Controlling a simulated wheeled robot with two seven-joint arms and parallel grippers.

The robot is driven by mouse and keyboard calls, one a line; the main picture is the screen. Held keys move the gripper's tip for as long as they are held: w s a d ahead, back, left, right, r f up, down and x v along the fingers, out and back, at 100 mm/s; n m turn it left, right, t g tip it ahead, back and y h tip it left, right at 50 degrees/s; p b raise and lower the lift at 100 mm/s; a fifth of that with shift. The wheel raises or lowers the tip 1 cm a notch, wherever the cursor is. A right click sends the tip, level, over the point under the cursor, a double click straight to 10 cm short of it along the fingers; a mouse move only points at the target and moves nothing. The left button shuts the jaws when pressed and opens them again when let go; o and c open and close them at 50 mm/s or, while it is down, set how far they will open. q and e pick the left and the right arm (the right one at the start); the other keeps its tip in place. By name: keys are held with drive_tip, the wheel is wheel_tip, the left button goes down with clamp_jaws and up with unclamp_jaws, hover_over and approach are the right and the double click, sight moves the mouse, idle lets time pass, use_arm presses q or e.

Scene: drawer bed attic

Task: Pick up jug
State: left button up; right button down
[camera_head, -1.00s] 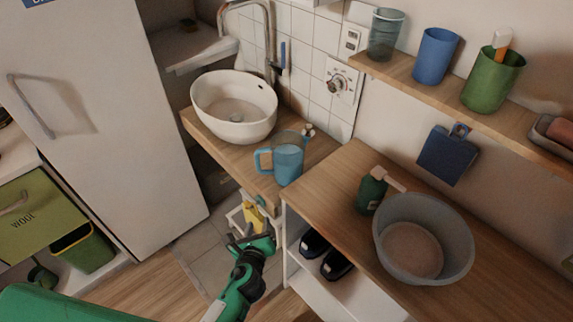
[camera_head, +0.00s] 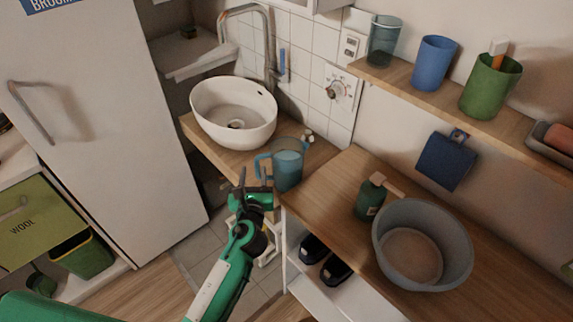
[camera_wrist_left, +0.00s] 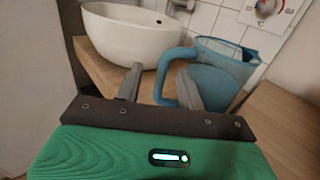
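The jug (camera_head: 288,168) is blue and see-through, with a handle on its left side. It stands upright on the wooden counter by the basin. In the left wrist view the jug (camera_wrist_left: 222,72) is ahead and right of centre, its handle reaching toward the fingers. My left gripper (camera_head: 252,178) is just in front and left of the jug. My right gripper is not in view.
A white basin (camera_head: 234,112) with a tap stands behind the jug. A green soap bottle (camera_head: 370,198) and a grey tub (camera_head: 424,245) stand on the right counter (camera_head: 330,190). A shelf (camera_head: 480,118) above holds cups. A tall white door (camera_head: 100,110) is at left.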

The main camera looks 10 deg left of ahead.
sight(256, 165)
use_arm(q)
drive_tip(key=w, duration=0.4)
drive_tip(key=shift+w+a+f, duration=0.1)
drive_tip(key=shift+w+f, duration=0.05)
drive_tip(key=shift+w+a, duration=0.1)
drive_tip(key=shift+w, duration=0.4)
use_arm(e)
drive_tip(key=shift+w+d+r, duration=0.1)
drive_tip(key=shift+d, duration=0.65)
use_arm(q)
clamp_jaws()
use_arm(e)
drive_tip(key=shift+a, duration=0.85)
